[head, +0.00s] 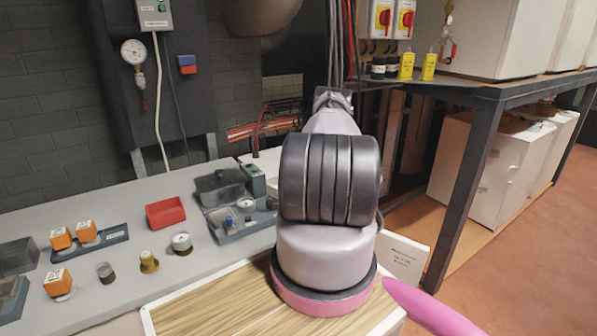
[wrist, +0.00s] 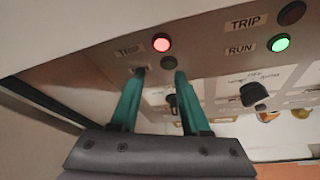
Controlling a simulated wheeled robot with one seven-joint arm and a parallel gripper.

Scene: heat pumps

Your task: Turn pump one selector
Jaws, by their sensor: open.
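In the wrist view, a grey panel fills the upper part, with two black selector knobs. The left selector (wrist: 172,101) shows between my gripper's teal fingers, close to the right finger and partly hidden by it. The right selector (wrist: 254,94) is in clear view. No pump number is readable, so I cannot tell which one is the pump one selector. My gripper (wrist: 160,73) is open and empty, its fingers on either side of the left knob in the picture. Contact is not clear. In the head view my arm hides the gripper and the panel.
Above the left selector are a lit red TRIP lamp (wrist: 161,42) and an unlit lamp (wrist: 168,62). On the right, the green RUN lamp (wrist: 280,42) is lit. A grey bench (head: 110,190) holds a red tray (head: 165,212) and small parts. A shelf frame (head: 470,160) stands right.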

